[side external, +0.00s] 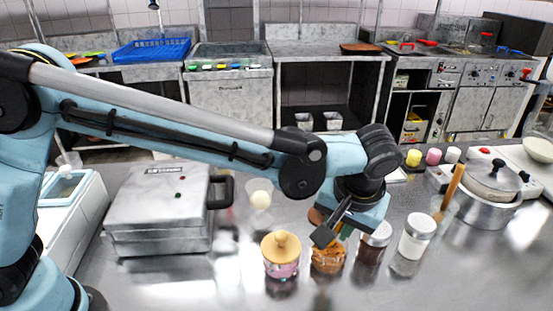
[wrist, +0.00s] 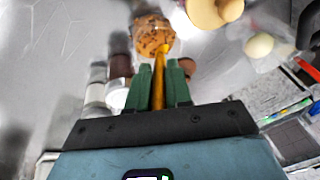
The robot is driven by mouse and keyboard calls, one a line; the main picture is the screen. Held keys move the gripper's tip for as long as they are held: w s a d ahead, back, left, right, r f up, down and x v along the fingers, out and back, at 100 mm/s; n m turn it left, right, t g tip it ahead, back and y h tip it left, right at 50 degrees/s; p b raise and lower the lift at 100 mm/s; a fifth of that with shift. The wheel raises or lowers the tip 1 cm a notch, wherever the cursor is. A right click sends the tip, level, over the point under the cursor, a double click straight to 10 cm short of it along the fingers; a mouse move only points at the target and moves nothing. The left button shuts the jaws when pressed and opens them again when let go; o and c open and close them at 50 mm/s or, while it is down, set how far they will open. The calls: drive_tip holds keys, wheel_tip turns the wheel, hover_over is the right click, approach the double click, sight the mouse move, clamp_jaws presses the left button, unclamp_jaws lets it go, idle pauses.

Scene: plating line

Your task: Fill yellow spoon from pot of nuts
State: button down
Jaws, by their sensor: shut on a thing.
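The pot of nuts (side external: 327,262) is a small clear pot with orange-brown contents, standing on the steel counter. It shows at the top of the wrist view (wrist: 150,33). My gripper (wrist: 164,68) has its green fingers shut on the yellow spoon (wrist: 158,85), whose handle runs between them towards the pot. In the side view my gripper (side external: 333,228) is just above the pot. The spoon's far end is at the nuts' near edge in the wrist view; I cannot tell how deep it is or whether its bowl holds nuts.
A dark jar (side external: 375,243) and a white jar (side external: 416,238) stand to the right. A glass with a pale ball (side external: 260,197) and a grill press (side external: 160,210) are left. Counter in front is clear.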

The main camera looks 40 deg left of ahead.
drive_tip(key=shift+s+d+r, duration=0.15)
drive_tip(key=shift+s+d, duration=0.05)
drive_tip(key=shift+d, duration=0.05)
idle(0.3)
drive_tip(key=shift+s+d+f, duration=0.25)
drive_tip(key=shift+s, duration=0.05)
idle(0.4)
drive_tip(key=shift+w+a+r, duration=0.2)
drive_tip(key=shift+w+a, duration=0.05)
drive_tip(key=shift+w, duration=0.05)
drive_tip(key=shift+w+a+f, duration=0.25)
drive_tip(key=shift+a, duration=0.05)
idle(0.6)
drive_tip(key=shift+s+d+r, duration=0.2)
drive_tip(key=shift+s+d, duration=0.1)
drive_tip(key=shift+s+d+f, duration=0.25)
drive_tip(key=shift+d, duration=0.05)
idle(0.8)
drive_tip(key=shift+a+r, duration=0.1)
drive_tip(key=shift+r, duration=4.45)
drive_tip(key=shift+r, duration=0.1)
